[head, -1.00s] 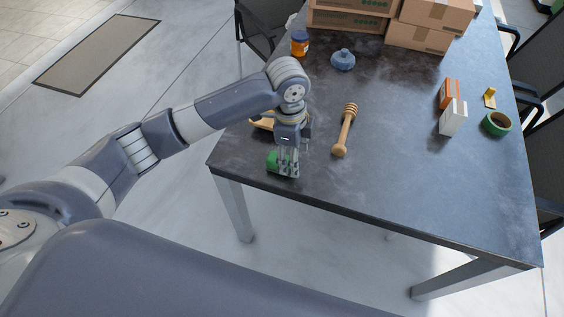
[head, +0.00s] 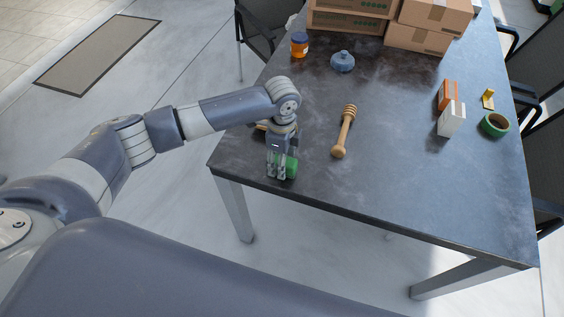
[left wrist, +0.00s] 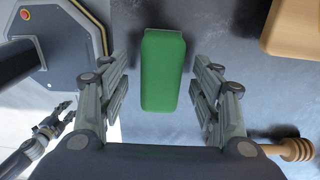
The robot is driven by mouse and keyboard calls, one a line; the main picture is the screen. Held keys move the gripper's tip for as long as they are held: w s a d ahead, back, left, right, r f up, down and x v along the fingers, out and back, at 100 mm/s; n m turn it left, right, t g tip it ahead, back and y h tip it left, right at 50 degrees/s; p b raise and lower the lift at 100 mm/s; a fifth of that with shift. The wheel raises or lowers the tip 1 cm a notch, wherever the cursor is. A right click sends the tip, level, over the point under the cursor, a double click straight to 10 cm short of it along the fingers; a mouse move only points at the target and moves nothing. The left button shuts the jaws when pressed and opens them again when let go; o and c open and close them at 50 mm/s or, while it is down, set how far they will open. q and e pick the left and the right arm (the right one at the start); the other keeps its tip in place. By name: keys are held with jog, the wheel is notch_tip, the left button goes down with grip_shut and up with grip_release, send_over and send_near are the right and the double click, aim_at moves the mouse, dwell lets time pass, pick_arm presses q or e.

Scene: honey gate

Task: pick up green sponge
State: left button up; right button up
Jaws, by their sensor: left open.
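The green sponge (head: 291,167) lies on the dark table near its front left corner. In the left wrist view the green sponge (left wrist: 162,70) is an upright green block shape between the fingers, with a gap on each side. My left gripper (head: 277,172) points down at the sponge and hides part of it in the head view. In the left wrist view my left gripper (left wrist: 163,92) is open, its fingers apart on both sides of the sponge. My right gripper is not clearly identified in the head view.
A wooden honey dipper (head: 345,130) lies right of my gripper. A wooden piece (left wrist: 291,28) lies behind it. A blue lidded pot (head: 342,61), a jar (head: 299,45), small boxes (head: 451,118), green tape (head: 495,125) and cardboard boxes (head: 420,38) stand farther off. The table's front middle is clear.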

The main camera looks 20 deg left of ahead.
pick_arm(q)
jog(key=shift+f, duration=0.9)
jog(key=shift+c, duration=0.5)
jog(key=c, duration=0.9)
jog(key=shift+o, duration=0.2)
jog(key=shift+r, duration=0.15)
